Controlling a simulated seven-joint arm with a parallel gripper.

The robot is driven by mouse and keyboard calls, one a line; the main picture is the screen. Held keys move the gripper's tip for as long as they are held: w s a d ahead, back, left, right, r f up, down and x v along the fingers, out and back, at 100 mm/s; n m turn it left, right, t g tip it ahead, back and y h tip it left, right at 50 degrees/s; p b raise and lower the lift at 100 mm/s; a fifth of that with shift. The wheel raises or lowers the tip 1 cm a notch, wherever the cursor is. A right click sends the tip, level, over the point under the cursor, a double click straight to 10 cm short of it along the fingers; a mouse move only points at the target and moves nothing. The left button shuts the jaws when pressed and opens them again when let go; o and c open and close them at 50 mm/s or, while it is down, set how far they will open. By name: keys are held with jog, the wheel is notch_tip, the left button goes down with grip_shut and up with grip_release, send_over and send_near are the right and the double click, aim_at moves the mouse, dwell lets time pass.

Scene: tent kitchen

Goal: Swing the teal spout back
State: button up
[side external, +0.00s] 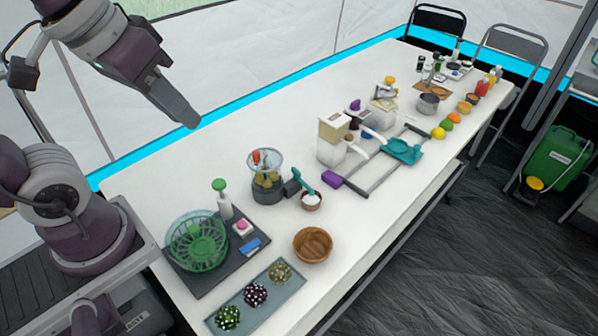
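A second teal thing, a small scoop (304,181), stands in a bowl of white powder (311,201). My gripper (190,121) hangs above the table's far-left edge, well away from the teal pieces. Its fingers show edge-on, and I see nothing held.
A green basket (197,241), wooden bowl (313,245) and tray of patterned balls (256,294) fill the near end. The table's far-left strip is clear.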

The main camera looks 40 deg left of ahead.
jog(key=w+f+n+g, duration=0.2)
jog(key=w+n, duration=0.3)
jog(key=w, duration=0.6)
jog(key=n+g, duration=0.3)
jog(key=n, duration=0.6)
send_over(296, 170)
notch_tip(296, 170, down, 20)
jog(key=shift+s+r, duration=0.1)
jog(key=shift+r, duration=0.1)
jog(key=shift+n, duration=0.4)
notch_tip(296, 170, down, 8)
jog(key=shift+f, duration=0.1)
grip_shut()
